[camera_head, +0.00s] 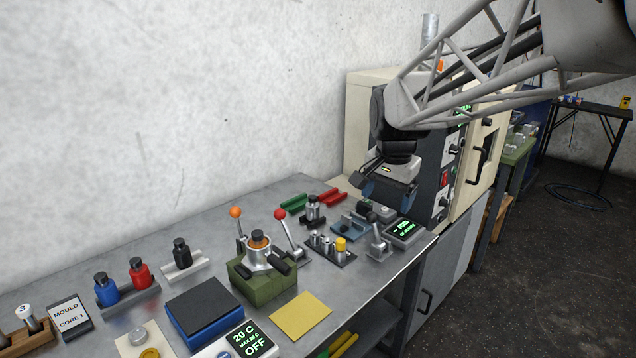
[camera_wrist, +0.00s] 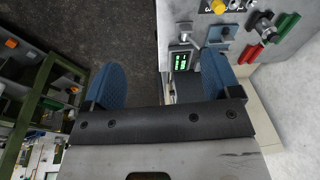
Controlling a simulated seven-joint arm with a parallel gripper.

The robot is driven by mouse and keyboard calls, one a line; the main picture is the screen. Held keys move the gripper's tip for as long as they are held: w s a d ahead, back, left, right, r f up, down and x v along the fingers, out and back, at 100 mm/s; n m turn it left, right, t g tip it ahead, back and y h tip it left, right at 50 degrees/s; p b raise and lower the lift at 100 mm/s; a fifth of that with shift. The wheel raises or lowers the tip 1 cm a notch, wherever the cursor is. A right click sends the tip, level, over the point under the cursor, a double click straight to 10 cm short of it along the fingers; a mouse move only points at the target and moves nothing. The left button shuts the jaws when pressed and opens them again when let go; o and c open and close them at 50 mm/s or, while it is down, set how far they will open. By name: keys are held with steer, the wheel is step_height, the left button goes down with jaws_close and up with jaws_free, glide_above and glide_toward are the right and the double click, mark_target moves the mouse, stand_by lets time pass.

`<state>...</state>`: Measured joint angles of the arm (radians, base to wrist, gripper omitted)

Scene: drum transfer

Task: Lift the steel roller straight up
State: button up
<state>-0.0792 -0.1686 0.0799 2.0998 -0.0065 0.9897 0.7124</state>
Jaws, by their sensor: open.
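A steel cylinder with a black cap (camera_head: 313,209), which looks like the steel roller, stands upright on the bench in front of the green and red holders. It seems to show near the top right of the wrist view (camera_wrist: 263,24). My gripper (camera_head: 388,190) is in the air over the right end of the bench, right of that cylinder and apart from it. In the wrist view its blue fingers (camera_wrist: 160,80) are wide apart with nothing between them.
A green display box (camera_head: 405,231) and a small lever device (camera_head: 378,240) are below my gripper. A rack of short pins (camera_head: 331,250) and a green-based lever fixture (camera_head: 262,283) stand to the left. A cream cabinet (camera_head: 362,98) rises behind. The bench ends at the right.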

steer(key=w+a+f+m, duration=0.2)
steer(key=w+a, duration=0.1)
steer(key=w, duration=0.7)
steer(key=m+g, duration=0.2)
steer(key=m, duration=0.7)
glide_above(312, 196)
steer(key=f, duration=1.6)
steer(key=shift+s+d+f, duration=0.1)
steer(key=shift+s+d, duration=0.1)
steer(key=shift+s, duration=0.15)
steer(key=shift+w+a+f, duration=0.15)
steer(key=shift+w+f, duration=0.05)
steer(key=shift+w, duration=0.05)
steer(key=shift+f, duration=1.3)
steer(key=shift+f, duration=0.1)
steer(key=shift+f, duration=2.5)
